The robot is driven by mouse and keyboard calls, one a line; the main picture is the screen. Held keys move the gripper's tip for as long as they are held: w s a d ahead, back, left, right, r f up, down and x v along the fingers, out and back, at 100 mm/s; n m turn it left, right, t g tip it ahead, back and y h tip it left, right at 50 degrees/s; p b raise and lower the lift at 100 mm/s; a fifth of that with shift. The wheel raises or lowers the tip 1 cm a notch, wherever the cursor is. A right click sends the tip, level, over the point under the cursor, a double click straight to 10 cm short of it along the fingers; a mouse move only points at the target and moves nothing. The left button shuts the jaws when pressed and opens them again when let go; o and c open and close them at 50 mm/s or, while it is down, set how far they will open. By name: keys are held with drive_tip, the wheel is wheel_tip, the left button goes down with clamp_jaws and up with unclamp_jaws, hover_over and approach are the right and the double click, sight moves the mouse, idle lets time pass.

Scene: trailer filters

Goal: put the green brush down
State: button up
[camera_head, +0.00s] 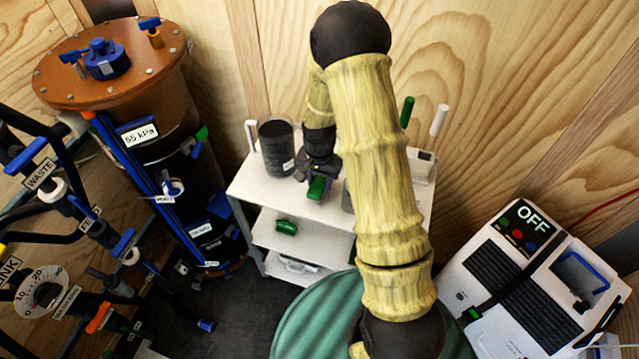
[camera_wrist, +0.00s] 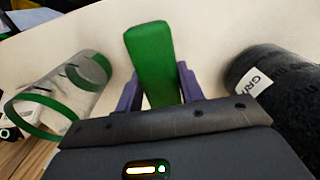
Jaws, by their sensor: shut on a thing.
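The green brush (camera_wrist: 151,58) is between the two purple fingers of my gripper (camera_wrist: 157,75) in the wrist view, with its green end sticking out past them. In the head view the brush (camera_head: 317,188) shows below my gripper (camera_head: 316,170), over the front part of the white cart's top shelf (camera_head: 258,186). My gripper is shut on it. Whether the brush touches the shelf, I cannot tell. Its part inside the gripper is hidden.
A dark labelled canister (camera_head: 278,150) stands left of my gripper, and also shows in the wrist view (camera_wrist: 285,90). A clear cylinder with green rims (camera_wrist: 62,95) is on the other side. Another green item (camera_head: 286,227) lies on the middle shelf. A white OFF unit (camera_head: 530,280) stands right.

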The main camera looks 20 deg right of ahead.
sight(320, 180)
drive_tip(key=shift+f, duration=0.9)
drive_tip(key=shift+f, duration=0.15)
drive_tip(key=o, duration=0.9)
wheel_tip(320, 180, up, 12)
drive_tip(key=shift+r+b, duration=0.2)
drive_tip(key=shift+b, duration=0.2)
